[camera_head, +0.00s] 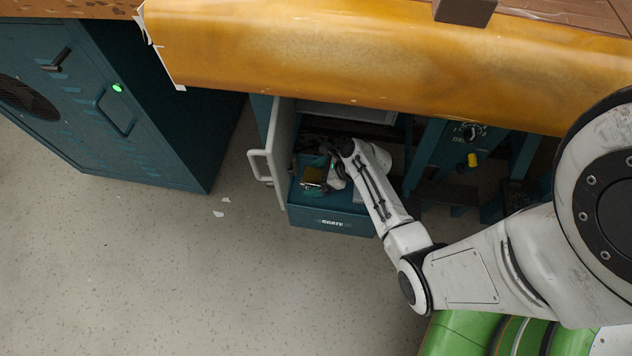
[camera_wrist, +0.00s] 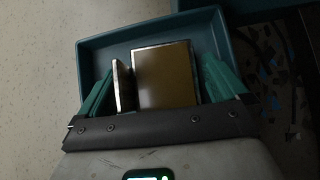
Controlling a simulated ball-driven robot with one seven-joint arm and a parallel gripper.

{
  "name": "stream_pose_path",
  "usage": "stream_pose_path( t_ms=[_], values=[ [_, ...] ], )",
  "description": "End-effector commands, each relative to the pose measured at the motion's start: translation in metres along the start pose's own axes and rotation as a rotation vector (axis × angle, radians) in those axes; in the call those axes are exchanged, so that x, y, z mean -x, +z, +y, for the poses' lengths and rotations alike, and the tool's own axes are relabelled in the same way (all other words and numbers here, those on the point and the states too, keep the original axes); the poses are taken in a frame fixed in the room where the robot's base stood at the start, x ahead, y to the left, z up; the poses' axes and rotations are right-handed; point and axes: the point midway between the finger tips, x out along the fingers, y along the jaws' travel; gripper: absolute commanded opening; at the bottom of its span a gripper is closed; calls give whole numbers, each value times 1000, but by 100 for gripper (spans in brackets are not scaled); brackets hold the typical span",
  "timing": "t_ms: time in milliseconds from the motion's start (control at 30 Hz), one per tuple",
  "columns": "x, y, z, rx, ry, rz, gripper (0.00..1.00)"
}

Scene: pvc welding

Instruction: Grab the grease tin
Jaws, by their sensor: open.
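A flat rectangular block with a dull gold-brown face and a pale rim, which looks like the grease tin (camera_wrist: 165,76), lies in a teal drawer (camera_wrist: 97,48). A narrow upright piece (camera_wrist: 123,86) stands close to the tin's left side, also between the fingers. I cannot tell whether any finger touches. In the head view my gripper (camera_head: 334,178) reaches down into the drawer.
A cabinet door with a white handle (camera_head: 262,166) stands open left of the drawer. An orange-covered bench top (camera_head: 340,50) overhangs above. A teal cabinet (camera_head: 120,100) stands at the left. The speckled floor (camera_head: 180,280) in front is mostly clear, with small white scraps.

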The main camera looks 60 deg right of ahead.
Motion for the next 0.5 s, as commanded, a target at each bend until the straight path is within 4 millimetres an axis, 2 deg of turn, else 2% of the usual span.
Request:
stream_pose_path(
  t_ms=[200,500],
  values=[
    [0,1,0,0,-1,0,100],
    [0,1,0,1,-1,0,71]
  ],
)
